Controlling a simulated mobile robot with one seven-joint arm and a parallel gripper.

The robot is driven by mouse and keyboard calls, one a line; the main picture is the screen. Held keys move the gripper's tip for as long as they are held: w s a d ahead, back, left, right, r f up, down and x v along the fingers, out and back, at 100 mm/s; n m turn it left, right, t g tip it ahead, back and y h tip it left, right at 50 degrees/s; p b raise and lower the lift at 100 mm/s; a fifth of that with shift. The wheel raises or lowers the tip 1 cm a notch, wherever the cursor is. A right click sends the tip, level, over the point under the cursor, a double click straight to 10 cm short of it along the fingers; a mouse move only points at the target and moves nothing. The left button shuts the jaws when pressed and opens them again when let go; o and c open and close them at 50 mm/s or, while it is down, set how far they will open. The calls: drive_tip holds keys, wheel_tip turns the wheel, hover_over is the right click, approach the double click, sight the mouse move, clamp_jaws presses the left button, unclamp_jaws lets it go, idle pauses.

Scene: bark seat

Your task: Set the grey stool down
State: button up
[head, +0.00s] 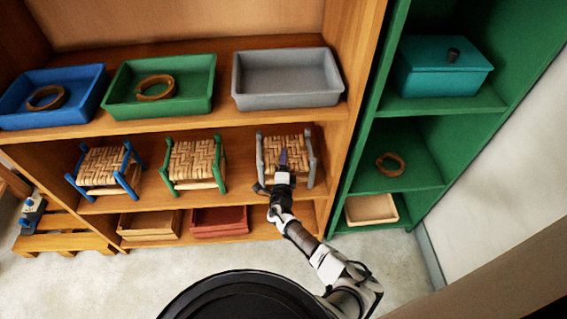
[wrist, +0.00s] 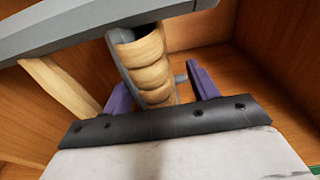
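The grey stool (head: 305,160) has grey posts and a tan woven seat. It stands upright at the right end of the middle shelf, in line with the blue and green stools. My gripper (head: 284,160) reaches over its front edge in the head view. In the wrist view, the two purple fingers of my gripper (wrist: 160,88) stand apart with the woven seat edge (wrist: 148,65) of the stool between them. A gap shows between the weave and the right finger. A grey bar of the stool crosses the upper left. The lower front of the stool is partly hidden by my arm.
The blue stool (head: 98,168) and green stool (head: 194,160) share the shelf (head: 240,150). Above are blue, green and grey trays (head: 287,78). A wooden divider (head: 352,90) stands close on the right. Wooden and red boxes (head: 220,222) sit below.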

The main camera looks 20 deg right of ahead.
drive_tip(key=shift+r, duration=0.1)
drive_tip(key=shift+s+a, duration=0.1)
drive_tip(key=shift+s, duration=0.05)
drive_tip(key=v, duration=1.1)
drive_tip(key=shift+s+p, duration=0.35)
drive_tip(key=shift+p, duration=0.1)
drive_tip(key=shift+a, duration=0.1)
